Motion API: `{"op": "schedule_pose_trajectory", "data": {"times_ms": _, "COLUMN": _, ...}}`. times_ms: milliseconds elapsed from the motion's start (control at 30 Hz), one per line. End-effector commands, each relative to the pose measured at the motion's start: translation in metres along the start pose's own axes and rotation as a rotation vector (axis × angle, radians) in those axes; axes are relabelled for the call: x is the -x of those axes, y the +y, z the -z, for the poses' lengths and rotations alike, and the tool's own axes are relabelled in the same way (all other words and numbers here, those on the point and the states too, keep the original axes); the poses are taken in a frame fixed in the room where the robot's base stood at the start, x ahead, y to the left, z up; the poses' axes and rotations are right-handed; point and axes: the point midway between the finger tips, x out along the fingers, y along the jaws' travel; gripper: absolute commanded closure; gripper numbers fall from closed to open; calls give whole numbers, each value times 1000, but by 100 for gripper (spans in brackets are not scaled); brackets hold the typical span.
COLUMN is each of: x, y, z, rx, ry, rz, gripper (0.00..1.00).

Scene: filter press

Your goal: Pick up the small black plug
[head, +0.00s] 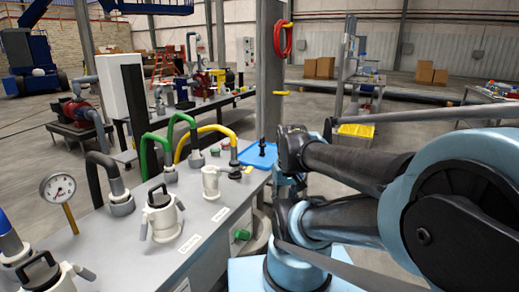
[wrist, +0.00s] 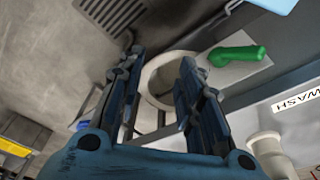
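The small black plug (head: 262,147) stands upright on a blue tray (head: 252,160) at the far end of the grey bench in the head view. A corner of what looks like the blue tray shows at the top right of the wrist view (wrist: 276,4). The plug is not visible there. My gripper (wrist: 160,60) is open, with nothing between its two dark fingers. It hangs beside the bench edge, apart from the plug.
The bench (head: 150,245) holds white fittings, a gauge (head: 58,187), and green and yellow hoses (head: 205,133). A green handle (wrist: 238,54) and a pale round rim (wrist: 165,80) lie near my fingers in the wrist view. A grey post (head: 270,70) rises behind the tray.

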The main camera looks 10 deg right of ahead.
Motion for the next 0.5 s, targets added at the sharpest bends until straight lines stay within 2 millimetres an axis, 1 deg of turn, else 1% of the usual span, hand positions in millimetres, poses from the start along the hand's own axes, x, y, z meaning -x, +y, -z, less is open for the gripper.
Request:
{"op": "schedule_pose_trajectory", "data": {"times_ms": 67, "x": 0, "y": 0, "z": 0, "rx": 0, "ry": 0, "rz": 0, "gripper": 67}}
{"op": "schedule_pose_trajectory", "data": {"times_ms": 100, "x": 0, "y": 0, "z": 0, "rx": 0, "ry": 0, "rz": 0, "gripper": 58}}
{"op": "schedule_pose_trajectory", "data": {"times_ms": 167, "x": 6, "y": 0, "z": -5, "rx": -1, "ry": 10, "rz": 0, "gripper": 45}}
{"op": "schedule_pose_trajectory", "data": {"times_ms": 267, "x": 14, "y": 0, "z": 0, "rx": -10, "ry": 9, "rz": 3, "gripper": 45}}
{"op": "schedule_pose_trajectory", "data": {"times_ms": 333, "x": 23, "y": -1, "z": 12, "rx": -23, "ry": 5, "rz": 7, "gripper": 45}}
{"op": "schedule_pose_trajectory", "data": {"times_ms": 467, "x": 46, "y": -4, "z": 42, "rx": -57, "ry": -5, "rz": 18, "gripper": 45}}
{"op": "schedule_pose_trajectory", "data": {"times_ms": 500, "x": 54, "y": -4, "z": 53, "rx": -70, "ry": -9, "rz": 22, "gripper": 45}}
